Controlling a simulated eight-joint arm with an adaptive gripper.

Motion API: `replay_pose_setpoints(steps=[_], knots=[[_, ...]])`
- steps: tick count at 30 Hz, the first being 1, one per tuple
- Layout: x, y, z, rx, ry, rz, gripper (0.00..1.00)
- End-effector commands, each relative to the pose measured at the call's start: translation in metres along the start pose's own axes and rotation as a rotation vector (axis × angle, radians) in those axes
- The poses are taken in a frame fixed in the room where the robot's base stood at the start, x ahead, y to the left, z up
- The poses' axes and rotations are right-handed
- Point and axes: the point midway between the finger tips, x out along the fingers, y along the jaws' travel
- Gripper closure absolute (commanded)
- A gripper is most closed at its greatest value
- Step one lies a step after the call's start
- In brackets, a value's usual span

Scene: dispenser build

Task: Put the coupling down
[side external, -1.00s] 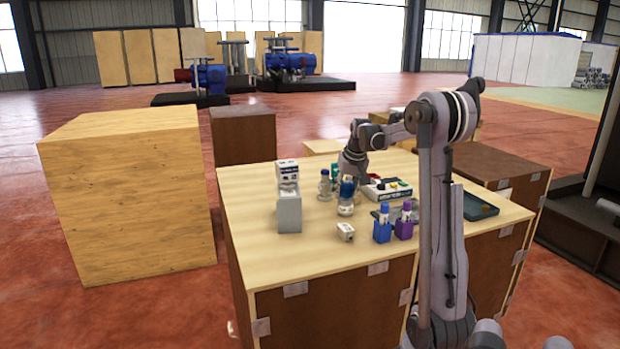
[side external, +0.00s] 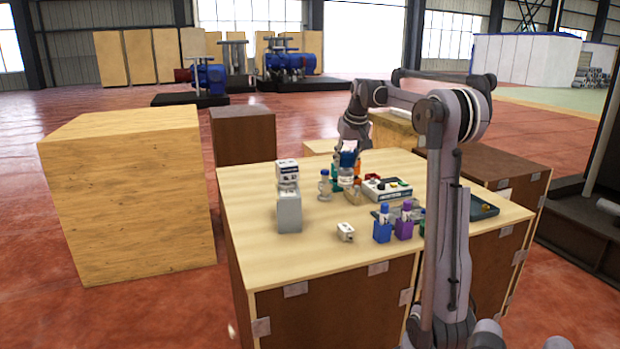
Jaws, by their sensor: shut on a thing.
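My gripper (side external: 350,148) is above the far middle of the table, pointing down. It is shut on a blue-topped piece (side external: 348,159) with a clear, jar-like lower part. The piece is upright and appears raised off the tabletop. I cannot tell whether the coupling is this whole piece or only its blue top; the fingertips are too small to make out. A small tan item (side external: 354,191) shows below it.
A grey stand (side external: 289,210) with a white block (side external: 287,171) is at left. A small clear bottle (side external: 325,186) stands near the held piece. A control box (side external: 388,189), blue holder (side external: 382,230), purple holder (side external: 404,227) and white part (side external: 345,232) are also on the table (side external: 265,260). Its front left is clear.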

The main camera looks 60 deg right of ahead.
Motion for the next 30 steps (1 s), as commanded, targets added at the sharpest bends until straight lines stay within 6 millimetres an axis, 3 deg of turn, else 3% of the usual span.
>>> replay_pose_setpoints(steps=[5, 15, 21, 30], knots=[[-0.021, -0.032, 0.021, -0.048, 0.001, -0.021, 1.00], [-0.060, -0.098, 0.096, -0.176, 0.001, -0.073, 1.00], [-0.071, -0.119, 0.131, -0.229, 0.002, -0.095, 1.00], [-0.068, -0.139, 0.149, -0.257, 0.002, -0.106, 1.00]])
